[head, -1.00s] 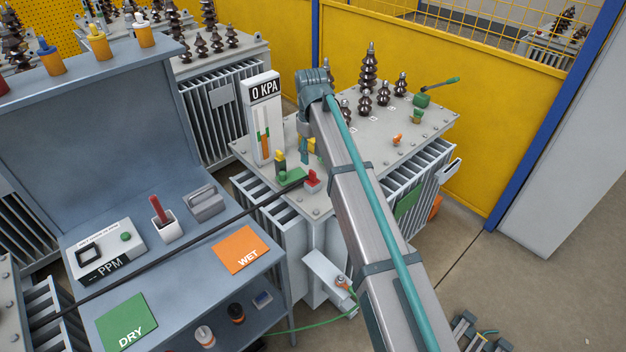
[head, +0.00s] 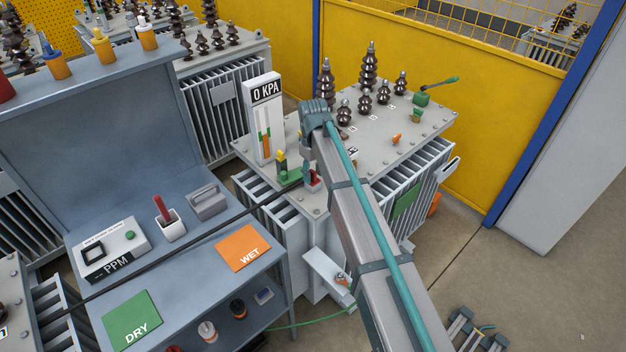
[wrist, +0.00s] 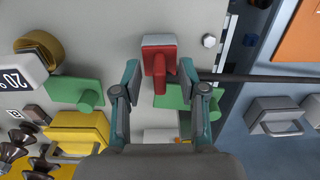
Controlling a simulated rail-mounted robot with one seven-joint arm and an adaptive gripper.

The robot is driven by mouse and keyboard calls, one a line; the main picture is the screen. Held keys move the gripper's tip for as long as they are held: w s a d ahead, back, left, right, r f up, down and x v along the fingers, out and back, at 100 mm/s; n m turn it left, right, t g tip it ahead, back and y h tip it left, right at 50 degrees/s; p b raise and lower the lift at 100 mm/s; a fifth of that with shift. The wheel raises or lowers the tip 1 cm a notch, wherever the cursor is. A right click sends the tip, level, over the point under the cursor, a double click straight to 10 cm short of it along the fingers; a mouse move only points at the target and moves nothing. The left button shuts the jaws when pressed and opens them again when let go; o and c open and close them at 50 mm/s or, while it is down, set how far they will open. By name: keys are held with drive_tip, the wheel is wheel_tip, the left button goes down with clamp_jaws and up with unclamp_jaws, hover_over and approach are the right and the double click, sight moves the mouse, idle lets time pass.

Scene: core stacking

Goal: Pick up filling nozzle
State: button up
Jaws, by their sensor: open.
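A red handle-like part on a pale block (wrist: 158,50) lies between the fingertips in the wrist view. In the head view this red part (head: 315,178) is on the transformer's front top edge, partly hidden by my arm. A green part (wrist: 173,97) lies beside it, and a long black hose or rod (wrist: 250,78) runs up to this spot. I cannot tell which of these is the filling nozzle. My gripper (wrist: 160,75) is open, its fingers on either side of the red part, with no grip visible. It is mostly hidden by my arm in the head view (head: 309,172).
The grey transformer top (head: 375,150) carries brown insulators, a 0 KPA gauge (head: 264,120) and a green valve (head: 422,98). A yellow part (wrist: 77,132) is near the left finger. The workbench at left holds a PPM meter (head: 108,250) and a grey-handled block (head: 208,202).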

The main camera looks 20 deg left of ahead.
clamp_jaws()
drive_tip(key=shift+r, duration=0.15)
